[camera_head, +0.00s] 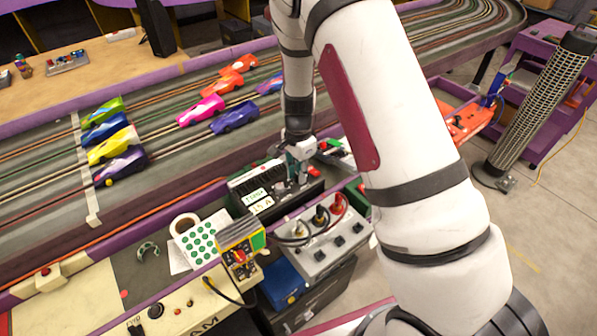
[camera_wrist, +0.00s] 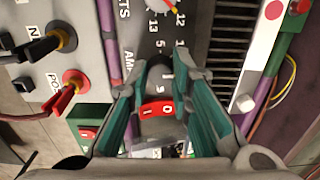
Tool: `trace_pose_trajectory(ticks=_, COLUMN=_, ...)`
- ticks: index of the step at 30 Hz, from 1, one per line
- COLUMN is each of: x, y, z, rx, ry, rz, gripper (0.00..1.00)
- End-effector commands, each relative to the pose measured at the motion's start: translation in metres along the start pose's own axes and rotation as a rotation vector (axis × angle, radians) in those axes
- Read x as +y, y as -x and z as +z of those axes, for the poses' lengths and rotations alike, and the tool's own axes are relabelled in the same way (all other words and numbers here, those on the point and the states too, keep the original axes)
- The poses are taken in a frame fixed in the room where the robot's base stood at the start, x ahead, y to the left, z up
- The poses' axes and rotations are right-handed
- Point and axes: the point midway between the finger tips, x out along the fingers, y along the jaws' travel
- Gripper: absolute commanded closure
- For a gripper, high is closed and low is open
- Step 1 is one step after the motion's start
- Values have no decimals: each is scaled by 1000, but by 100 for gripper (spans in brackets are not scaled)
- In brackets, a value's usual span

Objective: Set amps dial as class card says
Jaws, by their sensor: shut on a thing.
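The black power unit (camera_head: 275,188) stands beside the track. Small light labels or displays on it show dark characters; one looks like "15 A" (camera_head: 262,206), but I cannot tell whether this is the class card. My gripper (camera_head: 302,150) points down at the unit's panel. In the wrist view its teal fingers (camera_wrist: 163,72) close around the dark knob of the amps dial (camera_wrist: 159,66), among white numbers. The fingers hide much of the dial, and its pointer setting cannot be read. A red rocker switch (camera_wrist: 158,109) shows between the fingers.
A second dial with a red pointer (camera_wrist: 172,7) is above. A grey terminal box (camera_head: 320,240) with red and black plugs stands close by. Slot cars stand on the track.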

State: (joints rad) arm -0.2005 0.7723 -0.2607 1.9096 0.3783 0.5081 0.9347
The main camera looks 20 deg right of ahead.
Motion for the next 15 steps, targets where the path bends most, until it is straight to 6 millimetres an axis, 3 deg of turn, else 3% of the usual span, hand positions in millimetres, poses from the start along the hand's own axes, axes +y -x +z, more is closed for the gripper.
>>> trace_pose_trajectory(ticks=1, x=-1, y=0, z=2, rx=-1, ry=2, rz=-2, gripper=73)
trace_pose_trajectory(ticks=3, x=-1, y=0, z=1, rx=-1, ry=2, rz=-2, gripper=59)
trace_pose_trajectory(ticks=15, x=-1, y=6, z=0, rx=0, ry=1, rz=-3, gripper=59)
